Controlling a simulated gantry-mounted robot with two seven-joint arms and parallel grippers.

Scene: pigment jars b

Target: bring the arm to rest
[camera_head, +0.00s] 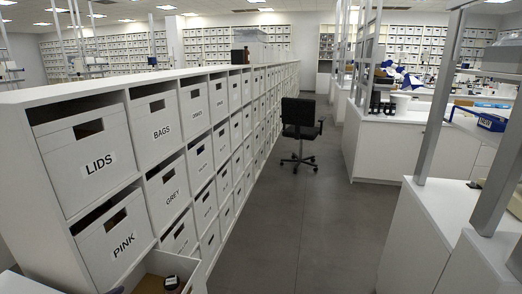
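Neither of my grippers can be made out in the head view. A white open-topped box (192,265) juts out from the shelf unit at the bottom of the picture, cut off by the lower edge. A small dark-topped jar (171,283) stands inside it. The rest of the box's contents is out of the picture.
A long white shelf unit (120,84) runs along the left, filled with labelled boxes, among them LIDS (97,165), BAGS (161,132), PINK (123,243) and GREY (170,191). A black chair (300,118) stands in the aisle. White benches (395,150) line the right. The grey floor (295,220) between is clear.

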